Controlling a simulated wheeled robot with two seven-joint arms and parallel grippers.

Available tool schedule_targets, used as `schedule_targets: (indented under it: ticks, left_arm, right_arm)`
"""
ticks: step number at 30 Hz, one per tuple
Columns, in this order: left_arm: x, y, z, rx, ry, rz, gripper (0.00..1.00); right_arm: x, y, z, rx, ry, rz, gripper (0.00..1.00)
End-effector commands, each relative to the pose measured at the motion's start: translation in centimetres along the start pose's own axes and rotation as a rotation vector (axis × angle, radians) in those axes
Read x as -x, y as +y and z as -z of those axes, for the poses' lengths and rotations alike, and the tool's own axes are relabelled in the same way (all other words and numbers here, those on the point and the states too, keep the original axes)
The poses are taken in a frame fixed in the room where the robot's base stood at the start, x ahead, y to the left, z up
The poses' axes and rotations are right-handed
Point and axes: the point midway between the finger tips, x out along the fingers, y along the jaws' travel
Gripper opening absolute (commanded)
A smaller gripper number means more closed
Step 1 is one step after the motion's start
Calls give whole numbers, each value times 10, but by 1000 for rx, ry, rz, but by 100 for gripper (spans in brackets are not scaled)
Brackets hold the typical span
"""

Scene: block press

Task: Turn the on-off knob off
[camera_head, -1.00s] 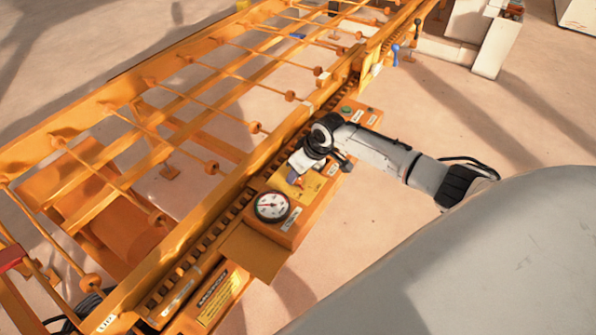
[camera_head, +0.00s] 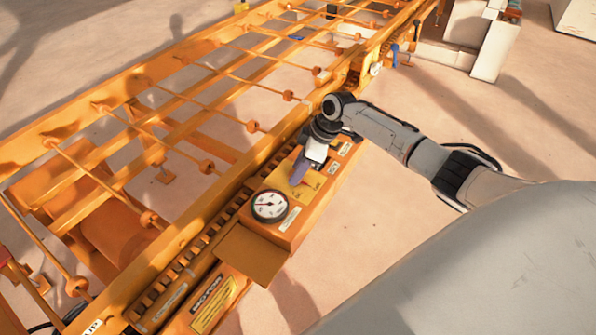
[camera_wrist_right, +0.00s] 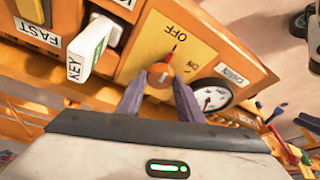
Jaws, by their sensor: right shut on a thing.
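The on-off knob (camera_wrist_right: 160,74) is a round orange knob with a red pointer on a yellow plate (camera_wrist_right: 187,62). In the right wrist view its pointer slants up toward the "OFF" lettering, which appears upside down. My right gripper (camera_wrist_right: 160,88) has one finger on each side of the knob and is shut on it. In the head view the right gripper (camera_head: 297,176) reaches down onto the yellow plate and hides the knob. My left gripper is in neither view.
A round gauge (camera_head: 269,206) sits beside the yellow plate on the orange control box. A white block labelled "KEY" (camera_wrist_right: 92,48) stands close to the fingers. The orange roller frame (camera_head: 180,140) runs behind the box; open floor (camera_head: 400,190) lies to its right.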

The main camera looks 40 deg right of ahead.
Motion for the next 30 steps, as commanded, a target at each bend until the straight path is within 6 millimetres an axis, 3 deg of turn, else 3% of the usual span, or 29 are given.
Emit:
schedule_targets:
  ticks: [12,13,16,25,30]
  left_arm:
    - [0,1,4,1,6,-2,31]
    - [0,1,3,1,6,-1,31]
    - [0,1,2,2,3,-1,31]
    - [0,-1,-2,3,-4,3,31]
    - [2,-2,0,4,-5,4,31]
  right_arm:
    - [-1,-1,0,8,-2,4,11]
    - [-1,-1,0,8,-2,4,37]
    - [-1,-1,0,8,-1,4,52]
    - [2,0,0,7,-1,3,52]
    - [21,1,0,8,-2,1,52]
